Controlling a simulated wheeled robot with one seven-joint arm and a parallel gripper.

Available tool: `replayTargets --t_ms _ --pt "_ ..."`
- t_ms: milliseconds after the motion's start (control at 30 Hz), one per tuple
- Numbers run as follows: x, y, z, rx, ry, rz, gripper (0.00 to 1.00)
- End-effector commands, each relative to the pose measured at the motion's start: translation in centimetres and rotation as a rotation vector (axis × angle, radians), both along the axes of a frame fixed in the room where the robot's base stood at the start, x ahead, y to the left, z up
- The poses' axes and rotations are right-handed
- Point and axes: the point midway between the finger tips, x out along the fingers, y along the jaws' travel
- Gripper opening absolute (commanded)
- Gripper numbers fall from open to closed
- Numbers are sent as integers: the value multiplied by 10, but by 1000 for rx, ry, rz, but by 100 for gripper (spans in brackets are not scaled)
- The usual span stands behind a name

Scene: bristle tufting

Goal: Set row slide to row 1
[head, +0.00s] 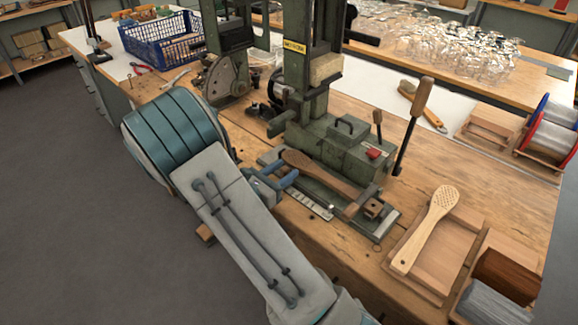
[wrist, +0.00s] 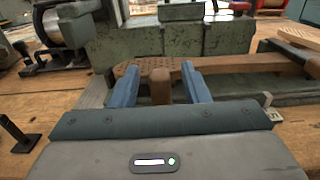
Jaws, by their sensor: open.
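The green tufting machine (head: 340,150) stands on the wooden bench. In front of its base runs a metal slide (head: 380,225) with a pale scale strip (head: 308,204) along its near side. A dark wooden brush (head: 320,175) lies along the slide, and its holed head (wrist: 128,72) shows in the wrist view. My gripper (head: 276,180) is low at the left end of the slide, with blue fingers. In the wrist view my gripper (wrist: 160,78) is open, its fingers on either side of an upright brown knob (wrist: 160,88). I cannot tell whether they touch it. The slide's row setting is not readable.
A lever with a wooden grip (head: 421,98) rises at the machine's right. A pale holed brush (head: 430,228) lies across a wooden tray (head: 455,255) at right. A blue crate (head: 160,42) stands at back left. A dark post (wrist: 15,130) stands left of my gripper.

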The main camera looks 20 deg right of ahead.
Motion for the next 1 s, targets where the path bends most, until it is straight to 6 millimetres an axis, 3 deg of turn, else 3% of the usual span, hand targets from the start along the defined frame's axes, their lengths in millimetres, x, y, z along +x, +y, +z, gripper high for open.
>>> replayTargets --t_ms 200,567,700,867,1000 --pt "9 -23 0 1 -2 -2 42" --pt "11 -26 0 0 -1 0 42" --pt "11 -27 0 0 -1 0 3" --pt "12 -27 0 0 -1 -2 0" --pt "23 -34 0 -1 -4 -28 0"
